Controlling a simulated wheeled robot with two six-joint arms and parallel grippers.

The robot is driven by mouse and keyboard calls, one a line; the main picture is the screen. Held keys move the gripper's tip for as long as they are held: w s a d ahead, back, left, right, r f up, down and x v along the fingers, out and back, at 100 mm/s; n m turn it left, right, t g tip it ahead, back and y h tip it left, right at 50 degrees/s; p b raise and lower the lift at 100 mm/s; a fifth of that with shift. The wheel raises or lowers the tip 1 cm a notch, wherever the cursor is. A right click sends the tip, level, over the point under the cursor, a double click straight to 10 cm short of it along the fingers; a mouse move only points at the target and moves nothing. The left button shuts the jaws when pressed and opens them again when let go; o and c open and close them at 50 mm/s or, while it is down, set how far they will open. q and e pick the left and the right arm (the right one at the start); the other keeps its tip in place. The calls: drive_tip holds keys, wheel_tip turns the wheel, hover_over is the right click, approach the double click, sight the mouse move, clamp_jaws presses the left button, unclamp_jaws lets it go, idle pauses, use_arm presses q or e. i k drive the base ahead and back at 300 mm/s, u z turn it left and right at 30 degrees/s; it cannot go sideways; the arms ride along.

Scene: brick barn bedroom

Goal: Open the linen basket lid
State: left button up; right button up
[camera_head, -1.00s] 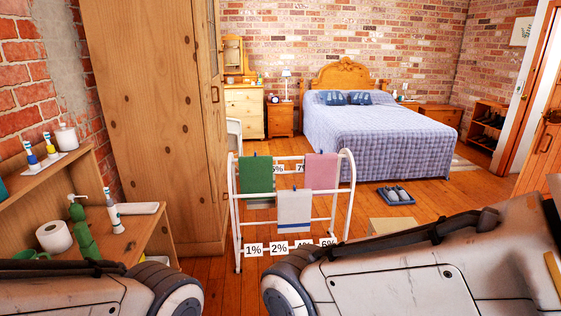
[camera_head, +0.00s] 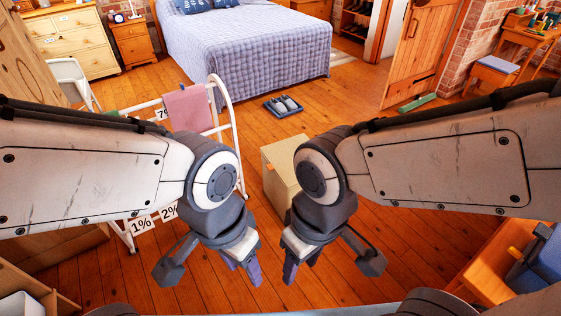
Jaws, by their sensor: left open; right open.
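A pale beige box-shaped basket (camera_head: 286,165) stands on the wooden floor just beyond my grippers in the head view. I take it to be the linen basket; its flat top looks closed, and my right arm hides part of its right side. My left gripper (camera_head: 245,270) hangs pointing down, to the left of and nearer than the basket. My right gripper (camera_head: 298,270) also points down, in front of the basket's lower part in the picture. Both are open and appear empty. I see no contact with the basket.
A white drying rack (camera_head: 238,135) with a pink towel (camera_head: 189,108) stands left of the basket, partly behind my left arm. A slipper tray (camera_head: 270,110) and the bed (camera_head: 245,55) lie beyond. Wooden furniture (camera_head: 490,270) is at lower right. Floor around the basket's front looks clear.

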sight(279, 154)
drive_tip(key=k, duration=0.4)
drive_tip(key=u, duration=0.55)
drive_tip(key=i, duration=1.35)
drive_tip(key=z, duration=0.2)
